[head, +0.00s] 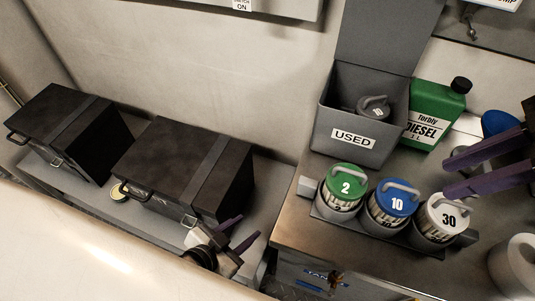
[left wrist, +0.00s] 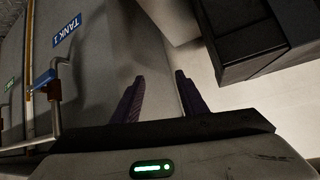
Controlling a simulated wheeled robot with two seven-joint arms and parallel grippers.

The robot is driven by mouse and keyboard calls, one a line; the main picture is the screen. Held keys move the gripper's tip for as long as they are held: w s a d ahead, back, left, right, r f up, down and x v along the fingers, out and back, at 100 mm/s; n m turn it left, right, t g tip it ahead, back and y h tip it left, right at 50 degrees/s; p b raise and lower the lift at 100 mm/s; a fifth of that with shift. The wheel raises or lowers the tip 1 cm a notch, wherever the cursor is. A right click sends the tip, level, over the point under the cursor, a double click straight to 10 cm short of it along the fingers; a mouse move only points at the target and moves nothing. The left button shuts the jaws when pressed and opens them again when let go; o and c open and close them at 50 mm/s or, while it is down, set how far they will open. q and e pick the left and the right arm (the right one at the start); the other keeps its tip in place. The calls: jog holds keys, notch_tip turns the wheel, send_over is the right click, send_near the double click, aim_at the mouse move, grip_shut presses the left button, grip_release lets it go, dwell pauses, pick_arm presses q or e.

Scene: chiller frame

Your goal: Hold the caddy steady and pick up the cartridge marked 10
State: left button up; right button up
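The cartridge marked 10 (head: 391,205) has a blue lid with a grey loop handle and stands upright in the middle of the caddy (head: 373,235). A green-lidded cartridge marked 2 (head: 342,190) stands left of it and a white-lidded one marked 30 (head: 441,217) right of it. My right gripper (head: 449,177) comes in from the right edge, open, its fingertips up and right of the 10 cartridge. My left gripper (head: 238,233) is left of the caddy, apart from it; the left wrist view also shows it open and empty (left wrist: 160,75).
A grey box marked USED (head: 335,157) with its lid raised holds a grey-lidded cartridge (head: 374,107). A green diesel can (head: 433,112) stands beside it. Black cases (head: 185,165) sit on the left shelf. A white roll (head: 517,265) is at lower right.

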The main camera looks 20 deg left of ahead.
aim_at(301, 185)
pick_arm(q)
jog(key=w+d+r+m+t+h, duration=0.25)
jog(key=w+r+m+t, duration=0.25)
jog(key=w+r+m, duration=0.6)
jog(key=w+d+r+m+g+h, duration=0.2)
jog(key=d+r+m+g+h, duration=0.15)
jog(key=r+m+h, duration=1.05)
jog(key=s+a+f+m+g+y, duration=0.25)
jog(key=m+g, duration=0.35)
jog(key=m, duration=0.6)
jog(key=s+a+f+m+g+y, duration=0.25)
jog(key=m+g, duration=0.35)
jog(key=m, duration=0.6)
jog(key=shift+y, duration=0.45)
jog(key=x, duration=0.7)
jog(key=r+x, duration=0.1)
jog(key=x, duration=0.2)
jog(key=shift+w+d, duration=0.15)
jog(key=shift+d, duration=0.35)
jog(key=shift+c, duration=0.4)
grip_shut()
